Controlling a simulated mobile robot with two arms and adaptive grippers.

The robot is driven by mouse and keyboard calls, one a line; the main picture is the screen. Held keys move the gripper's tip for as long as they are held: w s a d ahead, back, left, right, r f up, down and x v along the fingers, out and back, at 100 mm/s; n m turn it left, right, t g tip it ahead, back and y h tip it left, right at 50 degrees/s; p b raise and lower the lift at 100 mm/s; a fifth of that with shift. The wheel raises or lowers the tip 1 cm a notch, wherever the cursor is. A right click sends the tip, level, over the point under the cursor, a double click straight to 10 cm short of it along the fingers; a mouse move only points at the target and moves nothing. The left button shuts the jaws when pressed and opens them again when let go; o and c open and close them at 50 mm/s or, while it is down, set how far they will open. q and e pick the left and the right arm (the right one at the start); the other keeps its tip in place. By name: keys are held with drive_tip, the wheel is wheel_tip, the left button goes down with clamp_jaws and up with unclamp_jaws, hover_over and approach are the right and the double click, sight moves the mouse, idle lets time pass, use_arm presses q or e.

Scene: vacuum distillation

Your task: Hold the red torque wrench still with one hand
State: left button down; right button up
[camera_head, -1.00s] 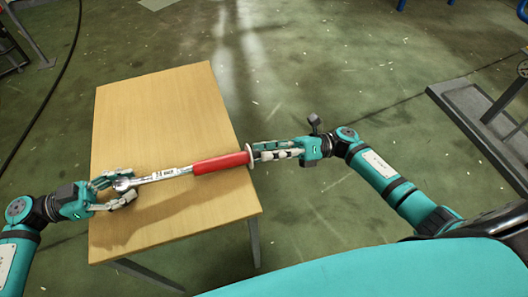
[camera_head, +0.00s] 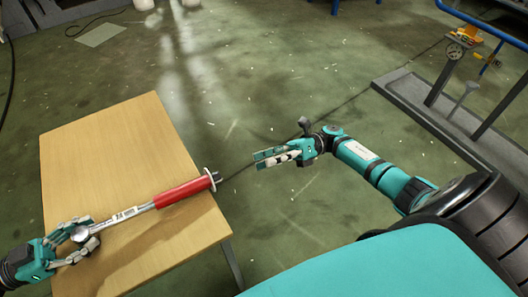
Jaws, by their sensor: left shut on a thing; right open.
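The red torque wrench (camera_head: 184,190) has a red grip and a silver shaft with a round head. It lies slanted over the wooden table (camera_head: 110,145), its red end reaching the table's right edge. My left gripper (camera_head: 84,236) is at the lower left, shut on the wrench's head end. Its fingers partly hide the head. My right gripper (camera_head: 267,159) is open and empty. It is off the table, to the right of the red grip and apart from it.
A grey metal frame (camera_head: 440,115) with a blue rail (camera_head: 485,25) stands at the right. An orange and yellow device (camera_head: 465,36) is at the upper right.

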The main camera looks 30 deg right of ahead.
use_arm(q)
drive_tip(key=c, duration=0.7)
unclamp_jaws()
drive_tip(key=a, duration=1.2)
